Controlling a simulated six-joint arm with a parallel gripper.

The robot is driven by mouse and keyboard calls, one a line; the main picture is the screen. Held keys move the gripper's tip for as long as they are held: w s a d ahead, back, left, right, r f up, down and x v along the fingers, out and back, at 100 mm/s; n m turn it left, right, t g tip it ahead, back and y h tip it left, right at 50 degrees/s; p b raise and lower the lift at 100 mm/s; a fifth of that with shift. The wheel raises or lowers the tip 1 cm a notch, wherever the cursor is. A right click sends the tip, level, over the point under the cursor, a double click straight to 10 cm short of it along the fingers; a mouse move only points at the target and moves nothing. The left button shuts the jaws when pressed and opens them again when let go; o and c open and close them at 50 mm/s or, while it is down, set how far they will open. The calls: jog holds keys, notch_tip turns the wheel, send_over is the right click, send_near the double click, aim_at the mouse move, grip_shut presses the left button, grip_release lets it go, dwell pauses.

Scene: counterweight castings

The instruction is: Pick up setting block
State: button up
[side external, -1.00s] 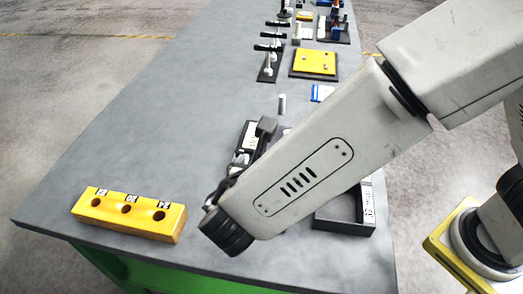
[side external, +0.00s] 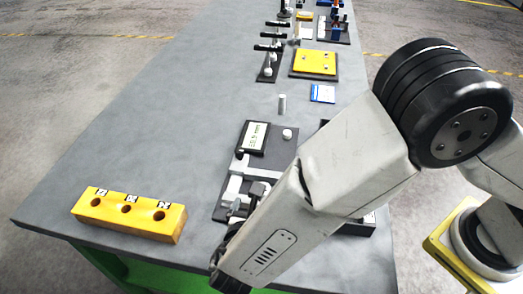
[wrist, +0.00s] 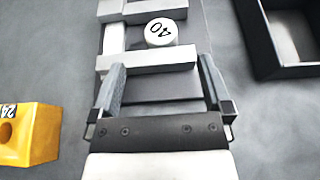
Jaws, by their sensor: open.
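In the wrist view my gripper (wrist: 161,75) is open, its two fingers pointing at a pale bar (wrist: 147,59) on a dark fixture plate. A white round piece marked 40 (wrist: 161,32) lies just beyond that bar, touching or nearly touching it. Nothing is between the fingers except the view of the plate below. I cannot tell for sure which of these pieces is the setting block. In the side external view the fixture plate (side external: 271,150) carries a display unit (side external: 253,136), a white round knob (side external: 287,134) and pale bars (side external: 257,171). My arm hides its near right part.
A yellow block with holes (side external: 128,213) stands at the front left; it also shows in the wrist view (wrist: 30,133). A black tray (wrist: 263,45) lies right of the plate. A small grey cylinder (side external: 282,103) stands behind the plate. The table's left side is clear.

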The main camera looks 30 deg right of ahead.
jog(key=shift+x, duration=3.95)
jog(key=shift+r, duration=0.1)
grip_shut()
